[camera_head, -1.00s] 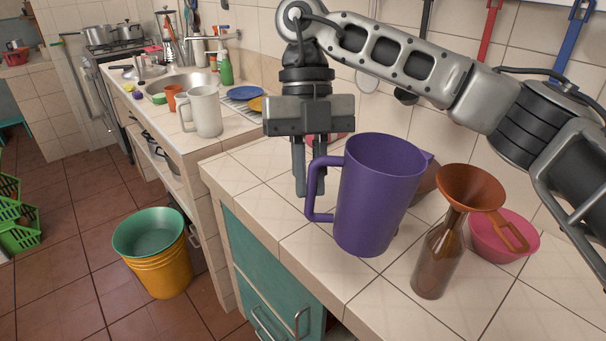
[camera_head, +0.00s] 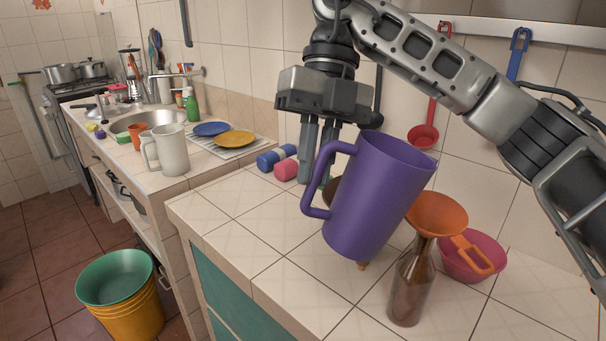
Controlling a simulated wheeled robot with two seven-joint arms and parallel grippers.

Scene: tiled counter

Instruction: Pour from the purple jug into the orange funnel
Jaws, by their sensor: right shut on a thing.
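The purple jug (camera_head: 375,200) is in the middle of the head view, leaning to the right with its open top toward the funnel. It looks lifted off the counter. My right gripper (camera_head: 316,172) comes down from above and is shut on the jug's handle, at the jug's left side. The orange funnel (camera_head: 437,213) sits in the neck of a brown bottle (camera_head: 410,290), which stands upright just right of the jug. The jug's spout side is close to the funnel's rim; I see no liquid flowing. My left gripper is not in view.
A pink bowl (camera_head: 472,256) stands behind the bottle. Blue (camera_head: 275,157) and pink (camera_head: 286,171) items lie by the wall. A brown thing (camera_head: 333,190) is partly hidden behind the jug. The counter's front left is clear. A white pitcher (camera_head: 172,150) stands by the sink.

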